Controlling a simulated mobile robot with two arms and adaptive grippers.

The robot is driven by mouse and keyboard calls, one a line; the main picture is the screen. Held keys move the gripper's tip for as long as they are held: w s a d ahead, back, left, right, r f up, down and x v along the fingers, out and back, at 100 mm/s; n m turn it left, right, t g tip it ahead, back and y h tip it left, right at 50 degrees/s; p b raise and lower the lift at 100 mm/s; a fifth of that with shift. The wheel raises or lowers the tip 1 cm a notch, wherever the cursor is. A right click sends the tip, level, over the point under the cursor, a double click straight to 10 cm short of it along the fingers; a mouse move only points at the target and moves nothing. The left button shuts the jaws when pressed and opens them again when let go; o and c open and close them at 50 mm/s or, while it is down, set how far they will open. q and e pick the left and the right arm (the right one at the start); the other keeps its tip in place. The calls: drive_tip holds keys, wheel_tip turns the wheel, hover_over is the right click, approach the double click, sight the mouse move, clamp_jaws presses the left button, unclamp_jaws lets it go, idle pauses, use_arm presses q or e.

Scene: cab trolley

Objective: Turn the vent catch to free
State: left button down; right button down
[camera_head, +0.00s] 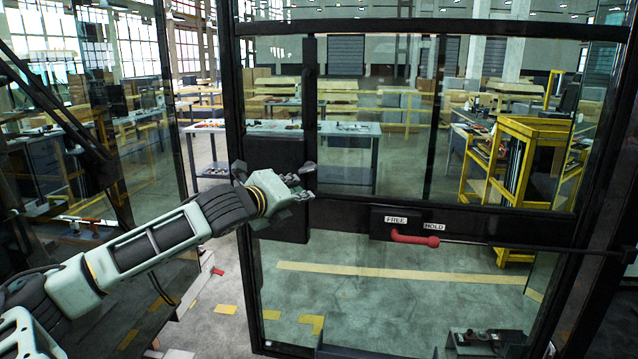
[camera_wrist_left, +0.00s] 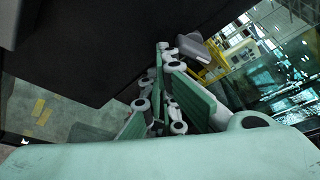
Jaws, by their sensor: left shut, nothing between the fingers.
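The vent catch is a red lever (camera_head: 414,238) on a dark plate on the door's middle crossbar. Its red end lies to the right, under the HOLD label (camera_head: 434,226). The FREE label (camera_head: 396,220) is left of that, above the lever's left end. My left gripper (camera_head: 306,182) is shut and empty, in front of the dark upright panel left of the catch. It is clearly apart from the red lever. In the left wrist view its fingers (camera_wrist_left: 178,95) show close to a dark surface. The lever cannot be made out there. My right gripper is not in view.
A dark-framed glass door (camera_head: 340,240) fills the middle. A thin dark rod (camera_head: 530,246) runs right from the catch. A small dark box (camera_head: 485,342) sits low at the right. Behind the glass stand workbenches and a yellow rack (camera_head: 532,125). The space before the catch looks clear.

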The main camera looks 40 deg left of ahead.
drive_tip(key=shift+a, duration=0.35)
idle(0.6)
